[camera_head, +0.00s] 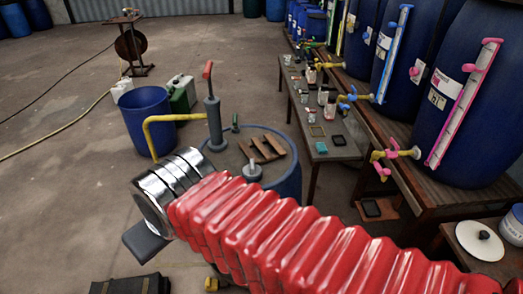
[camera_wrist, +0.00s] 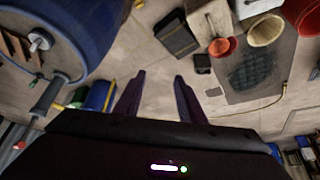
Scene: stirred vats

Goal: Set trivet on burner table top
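My gripper shows in the wrist view (camera_wrist: 159,75) with its two dark fingers apart and only bare floor between them. In the head view its dark end (camera_head: 145,243) is beyond the red-sleeved arm, left of a blue drum. I cannot surely identify the trivet; brown wooden slats (camera_head: 262,148) lie on the blue drum's top (camera_head: 226,160) beside a grey pump, and small flat square frames (camera_head: 317,131) lie on a narrow dark bench (camera_head: 345,152). I cannot tell which surface is the burner table top. A low wooden table (camera_head: 460,250) at the lower right bears a white lid.
Large blue barrels (camera_head: 468,100) with yellow taps line a long bench at the right. A blue tub (camera_head: 146,115) and a green can (camera_head: 183,98) stand behind the drum. A dark case (camera_head: 130,285) lies in front. Concrete floor at left is mostly clear, with hoses.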

